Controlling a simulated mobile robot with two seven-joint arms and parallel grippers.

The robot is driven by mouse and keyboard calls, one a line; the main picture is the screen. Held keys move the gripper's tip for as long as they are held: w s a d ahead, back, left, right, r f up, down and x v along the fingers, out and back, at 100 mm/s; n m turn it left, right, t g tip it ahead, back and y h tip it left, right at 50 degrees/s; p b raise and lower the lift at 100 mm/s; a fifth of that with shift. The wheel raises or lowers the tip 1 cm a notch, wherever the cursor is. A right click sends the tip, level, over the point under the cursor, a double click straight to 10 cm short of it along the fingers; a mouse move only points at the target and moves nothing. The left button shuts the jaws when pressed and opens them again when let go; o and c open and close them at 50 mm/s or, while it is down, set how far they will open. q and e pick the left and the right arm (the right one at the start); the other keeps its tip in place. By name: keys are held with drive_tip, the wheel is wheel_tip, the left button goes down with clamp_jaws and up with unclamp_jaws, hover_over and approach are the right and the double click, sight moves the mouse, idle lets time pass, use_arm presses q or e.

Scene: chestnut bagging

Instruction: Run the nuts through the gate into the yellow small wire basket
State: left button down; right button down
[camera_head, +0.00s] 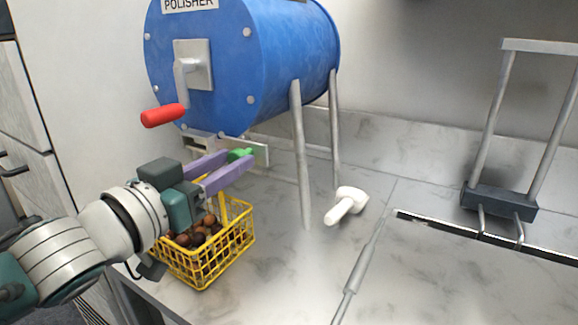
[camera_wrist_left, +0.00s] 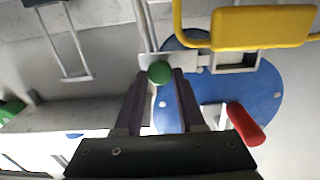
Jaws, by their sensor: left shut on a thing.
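The blue polisher drum (camera_head: 270,60) stands on metal legs, with a pale gate plate (camera_head: 262,156) low under its front. A green knob (camera_head: 240,154) sits at the gate; it also shows in the left wrist view (camera_wrist_left: 160,72). My left gripper (camera_head: 232,162) has its purple fingers shut on the green knob. The yellow small wire basket (camera_head: 209,263) stands on the counter below the gate and gripper, with several brown nuts (camera_head: 199,232) in it. Its yellow handle (camera_wrist_left: 262,27) shows in the left wrist view. My arm hides part of the basket. My right gripper is out of view.
A red-handled crank (camera_head: 163,115) sticks out from the drum's front. A white scoop-like object (camera_head: 346,205) lies on the counter right of the legs. A dark-based metal frame (camera_head: 498,201) stands at the right.

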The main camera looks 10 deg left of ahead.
use_arm(q)
drive_tip(key=shift+w+a, duration=0.2)
drive_tip(key=shift+a, duration=0.5)
drive_tip(key=c, duration=0.5)
unclamp_jaws()
drive_tip(key=v, duration=1)
drive_tip(key=shift+p, duration=0.45)
drive_tip(key=shift+w, duration=0.1)
